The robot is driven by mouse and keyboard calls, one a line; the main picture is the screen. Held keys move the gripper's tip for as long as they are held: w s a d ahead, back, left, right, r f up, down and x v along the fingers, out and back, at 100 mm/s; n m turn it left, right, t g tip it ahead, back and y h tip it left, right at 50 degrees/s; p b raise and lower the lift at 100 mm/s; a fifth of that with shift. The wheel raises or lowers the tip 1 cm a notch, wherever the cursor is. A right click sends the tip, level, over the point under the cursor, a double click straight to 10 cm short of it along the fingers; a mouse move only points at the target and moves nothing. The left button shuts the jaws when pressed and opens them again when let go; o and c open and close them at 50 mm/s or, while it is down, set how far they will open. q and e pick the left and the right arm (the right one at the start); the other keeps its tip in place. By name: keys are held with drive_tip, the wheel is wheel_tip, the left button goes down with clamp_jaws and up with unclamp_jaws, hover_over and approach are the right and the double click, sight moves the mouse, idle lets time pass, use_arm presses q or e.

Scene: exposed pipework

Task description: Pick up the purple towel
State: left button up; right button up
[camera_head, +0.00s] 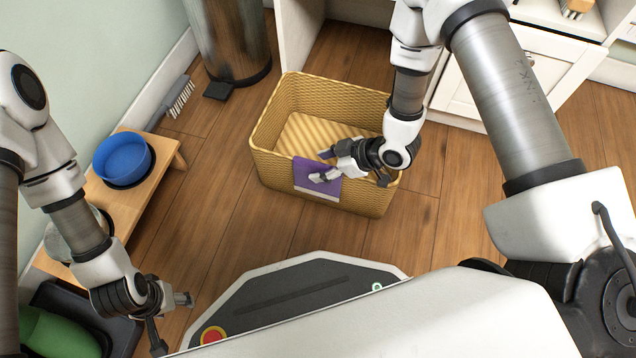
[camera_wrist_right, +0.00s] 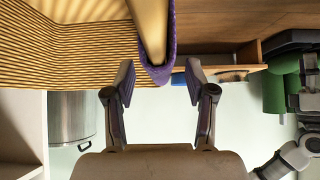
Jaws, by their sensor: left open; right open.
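The purple towel (camera_head: 318,181) hangs over the near rim of a yellow woven basket (camera_head: 278,176). In the right wrist view the towel (camera_wrist_right: 158,72) is folded over the rim, just beyond and between my fingertips. My right gripper (camera_head: 322,166) is at the towel in the head view, and its fingers hide part of it. In the right wrist view the right gripper (camera_wrist_right: 160,82) is open, one finger on each side of the towel's fold; contact cannot be told. My left gripper (camera_head: 172,320) is open and empty, low at the left, far from the towel.
A wooden stand (camera_head: 110,200) with a blue bowl (camera_head: 122,158) is at the left. A brush (camera_head: 178,97) lies by the wall. A metal bin (camera_head: 232,40) stands behind the basket. White cabinets (camera_head: 478,92) are at the back right. Wooden floor around the basket is clear.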

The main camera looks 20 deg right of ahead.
drive_tip(key=shift+w+a+f, duration=0.2)
drive_tip(key=shift+f, duration=0.1)
drive_tip(key=shift+r, duration=0.1)
clamp_jaws()
